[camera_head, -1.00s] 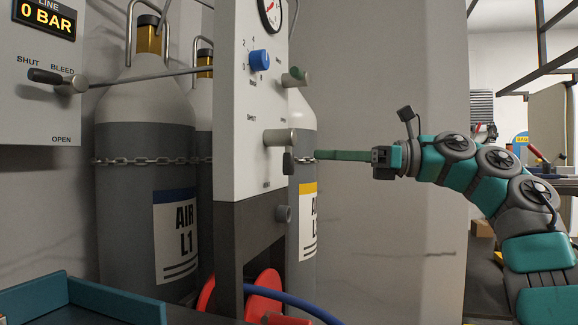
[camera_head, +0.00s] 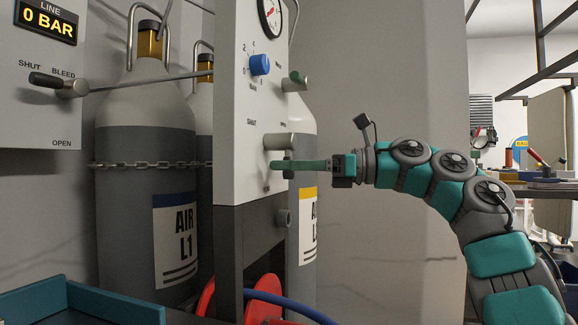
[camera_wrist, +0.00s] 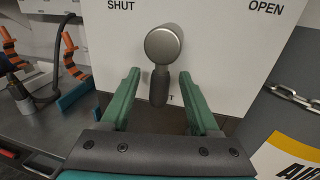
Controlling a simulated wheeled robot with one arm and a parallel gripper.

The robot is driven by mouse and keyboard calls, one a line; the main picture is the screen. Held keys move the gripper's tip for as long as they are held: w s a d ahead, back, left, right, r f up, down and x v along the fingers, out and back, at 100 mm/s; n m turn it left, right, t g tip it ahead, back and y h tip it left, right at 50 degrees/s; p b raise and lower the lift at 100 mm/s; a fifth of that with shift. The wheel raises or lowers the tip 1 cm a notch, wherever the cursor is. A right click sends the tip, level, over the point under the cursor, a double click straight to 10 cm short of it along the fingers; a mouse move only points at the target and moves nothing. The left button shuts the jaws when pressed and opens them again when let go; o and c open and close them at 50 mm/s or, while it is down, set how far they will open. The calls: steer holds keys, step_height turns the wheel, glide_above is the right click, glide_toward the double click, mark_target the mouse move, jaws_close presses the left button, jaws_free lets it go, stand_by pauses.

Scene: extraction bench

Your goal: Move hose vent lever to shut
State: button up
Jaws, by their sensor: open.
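The lever on the middle white panel has a round grey hub (camera_head: 279,141), and its dark handle (camera_wrist: 159,88) points straight down in the wrist view. SHUT is printed to its upper left and OPEN to its upper right; a lower label is mostly hidden, with only a final T showing. My gripper (camera_head: 277,165) is at the panel just below the hub. In the wrist view its two green fingers (camera_wrist: 159,78) are open, one on each side of the handle, with gaps visible.
Chained gas cylinders (camera_head: 145,200) stand behind.

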jaws_close()
stand_by(0.3)
stand_by(1.0)
